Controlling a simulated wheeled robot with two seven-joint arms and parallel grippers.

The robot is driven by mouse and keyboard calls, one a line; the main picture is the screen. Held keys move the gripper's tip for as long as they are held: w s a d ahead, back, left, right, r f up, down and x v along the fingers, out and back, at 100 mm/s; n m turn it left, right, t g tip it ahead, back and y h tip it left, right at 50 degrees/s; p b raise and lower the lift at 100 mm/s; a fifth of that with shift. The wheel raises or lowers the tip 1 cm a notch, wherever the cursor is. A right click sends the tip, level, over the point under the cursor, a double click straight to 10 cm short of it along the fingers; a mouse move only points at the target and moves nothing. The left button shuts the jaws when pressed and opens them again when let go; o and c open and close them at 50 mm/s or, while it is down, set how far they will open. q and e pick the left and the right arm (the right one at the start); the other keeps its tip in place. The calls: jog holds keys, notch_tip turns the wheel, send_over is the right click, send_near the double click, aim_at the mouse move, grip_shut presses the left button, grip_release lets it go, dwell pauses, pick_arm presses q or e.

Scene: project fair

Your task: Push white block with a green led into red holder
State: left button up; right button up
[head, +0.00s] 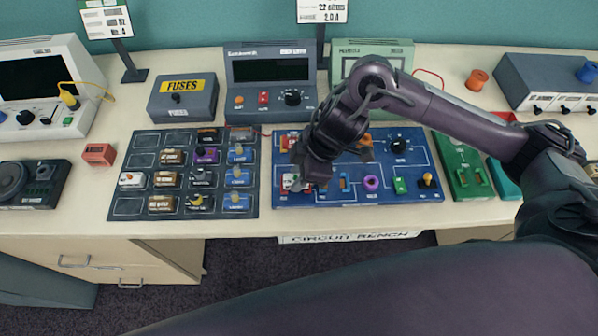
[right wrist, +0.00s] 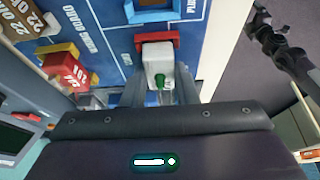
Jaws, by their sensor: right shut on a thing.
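The white block with a green LED (right wrist: 158,63) sits between the two fingers of my right gripper (right wrist: 160,90) in the right wrist view. The green LED faces the camera. The red holder (right wrist: 141,41) shows just past the block's far end, and the block overlaps it. I cannot tell how deep the block sits in it. In the head view my right gripper (head: 303,180) is low over the front left corner of the blue circuit board (head: 320,199), largely hiding the block and holder. My left gripper does not show.
A dark parts tray (head: 125,207) with several blocks lies to the left. The table's front edge is close.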

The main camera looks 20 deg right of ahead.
jog(key=shift+f, duration=0.25)
jog(key=o, duration=1.5)
jog(key=shift+o, duration=0.2)
jog(key=shift+r+p, duration=4.05)
jog(key=shift+p, duration=0.25)
